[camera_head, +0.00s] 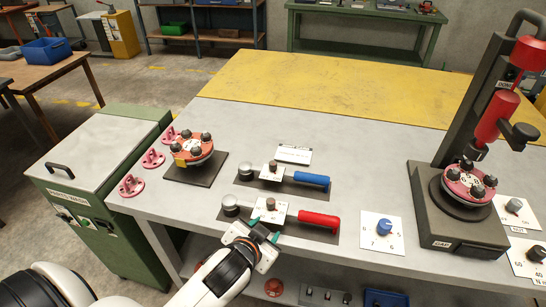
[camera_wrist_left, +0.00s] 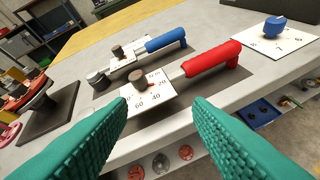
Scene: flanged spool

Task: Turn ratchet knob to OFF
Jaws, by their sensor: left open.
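My left gripper (camera_head: 264,231) is open and empty in the head view, just in front of the red-handled wrench at the table's front edge. Its two teal fingers (camera_wrist_left: 162,108) frame the near wrench in the left wrist view. A dark knob (camera_head: 271,203) sits on a white dial plate (camera_wrist_left: 150,99) on the red-handled wrench (camera_head: 318,219); numbers such as 40 and 60 show there. A similar knob (camera_head: 272,166) sits on the blue-handled wrench (camera_head: 312,179) behind it.
A blue knob (camera_head: 384,227) sits on a numbered card to the right. A red-orange flanged spool (camera_head: 192,148) sits at left near pink pieces (camera_head: 153,158).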

